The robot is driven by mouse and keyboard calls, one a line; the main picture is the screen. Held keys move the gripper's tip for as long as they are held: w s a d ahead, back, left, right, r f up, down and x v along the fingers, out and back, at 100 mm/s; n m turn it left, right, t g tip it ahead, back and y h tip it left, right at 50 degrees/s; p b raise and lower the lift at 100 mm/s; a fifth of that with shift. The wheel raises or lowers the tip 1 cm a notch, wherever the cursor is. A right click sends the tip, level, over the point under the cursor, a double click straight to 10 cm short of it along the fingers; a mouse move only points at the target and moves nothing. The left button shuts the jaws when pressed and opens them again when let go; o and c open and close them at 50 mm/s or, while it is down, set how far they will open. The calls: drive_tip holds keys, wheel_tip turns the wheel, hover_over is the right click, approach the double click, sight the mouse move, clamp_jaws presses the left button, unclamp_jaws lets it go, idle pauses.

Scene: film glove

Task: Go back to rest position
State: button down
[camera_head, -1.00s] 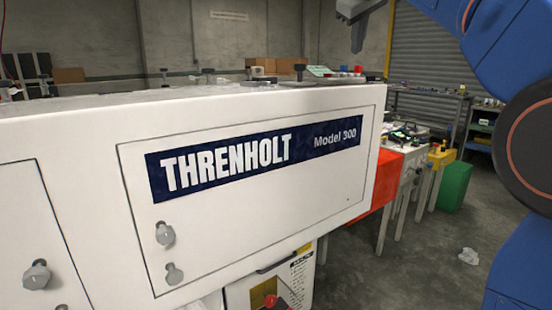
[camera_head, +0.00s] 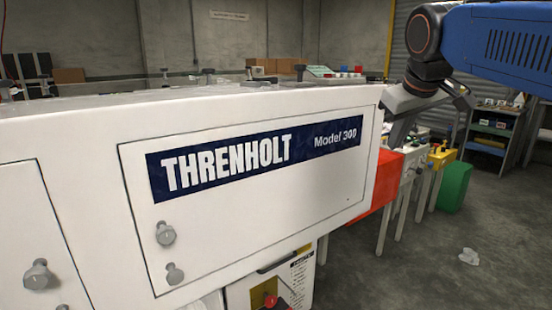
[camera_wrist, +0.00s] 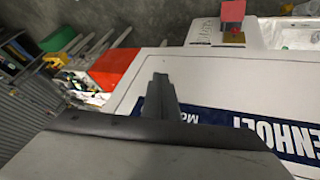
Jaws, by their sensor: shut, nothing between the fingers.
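My gripper (camera_wrist: 160,92) shows in the wrist view as grey fingers close together, shut with nothing between them. Behind it in that view lies the white machine panel (camera_wrist: 140,75) with its dark blue label. In the head view my blue arm (camera_head: 500,45) reaches in from the upper right. Its grey wrist end and gripper (camera_head: 392,128) hang down beyond the right end of the white Threnholt machine (camera_head: 250,240). The fingertips are partly hidden behind the machine's edge there.
An orange-red block (camera_head: 388,182) adjoins the machine's right end. Low benches and a green bin (camera_head: 454,186) stand behind it. A crumpled white scrap (camera_head: 468,256) lies on the open concrete floor at right. Shelving (camera_head: 492,130) stands at the back right.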

drive_tip(key=s+f+m+g, duration=0.1)
drive_tip(key=s+f, duration=1)
drive_tip(key=f, duration=0.4)
drive_tip(key=s+d+f+m+g+y, duration=0.1)
drive_tip(key=s+f+m, duration=0.1)
drive_tip(key=s+f, duration=0.9)
wheel_tip(320, 180, down, 5)
drive_tip(key=shift+s+d+r+m, duration=0.15)
drive_tip(key=shift+s+d+m, duration=0.05)
drive_tip(key=shift+m, duration=0.1)
